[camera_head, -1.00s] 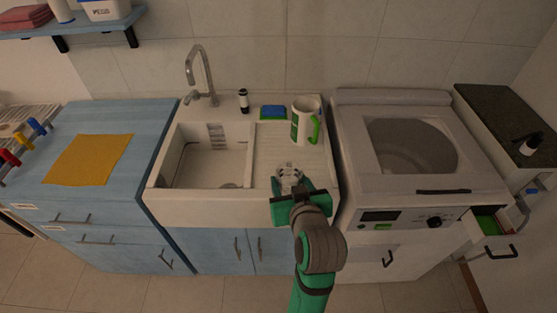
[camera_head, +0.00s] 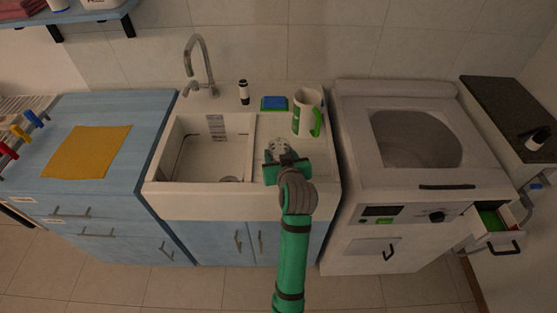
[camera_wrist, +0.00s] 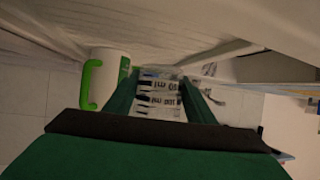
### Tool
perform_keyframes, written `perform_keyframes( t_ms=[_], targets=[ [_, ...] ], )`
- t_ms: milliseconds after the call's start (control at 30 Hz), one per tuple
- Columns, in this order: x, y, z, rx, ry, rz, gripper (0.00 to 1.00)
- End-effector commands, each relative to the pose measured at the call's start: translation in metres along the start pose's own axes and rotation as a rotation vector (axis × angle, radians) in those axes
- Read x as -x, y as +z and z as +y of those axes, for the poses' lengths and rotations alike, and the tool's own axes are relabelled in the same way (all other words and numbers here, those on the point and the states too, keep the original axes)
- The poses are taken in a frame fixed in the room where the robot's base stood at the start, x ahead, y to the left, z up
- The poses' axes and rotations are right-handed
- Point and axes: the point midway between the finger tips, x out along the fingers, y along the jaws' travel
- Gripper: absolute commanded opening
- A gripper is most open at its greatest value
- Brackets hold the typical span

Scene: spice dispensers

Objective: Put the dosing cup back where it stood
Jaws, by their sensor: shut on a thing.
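The dosing cup (camera_head: 279,145) is a small, pale cup with dark markings. My gripper (camera_head: 281,160) is shut on it, over the ribbed drainboard on the right of the sink. In the wrist view the cup (camera_wrist: 160,97) shows between the two green fingers, with rows of black print on its side. My gripper hides part of the cup in the head view. I cannot tell whether the cup touches the drainboard.
A white and green mug (camera_head: 304,122) stands behind the cup on the drainboard; it also shows in the wrist view (camera_wrist: 108,66). A blue-green sponge (camera_head: 274,103) and a dark-and-white bottle (camera_head: 244,92) are at the back. The sink basin (camera_head: 205,162) is left, the washing machine (camera_head: 420,185) right.

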Motion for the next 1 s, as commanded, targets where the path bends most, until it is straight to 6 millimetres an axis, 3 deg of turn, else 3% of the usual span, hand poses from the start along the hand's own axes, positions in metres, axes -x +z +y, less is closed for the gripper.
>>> perform_keyframes(
  t_ms=[267,500,900,933,1000],
  targets=[
    [-0.017,0.008,-0.001,-0.001,-0.001,0.000,0.21],
    [-0.031,0.034,-0.001,0.000,0.000,-0.001,0.21],
    [-0.033,0.038,-0.001,0.000,0.000,0.001,0.21],
    [-0.033,0.038,-0.001,0.000,0.000,0.001,0.54],
    [-0.033,0.038,-0.001,0.000,0.000,0.001,0.68]
  ],
)
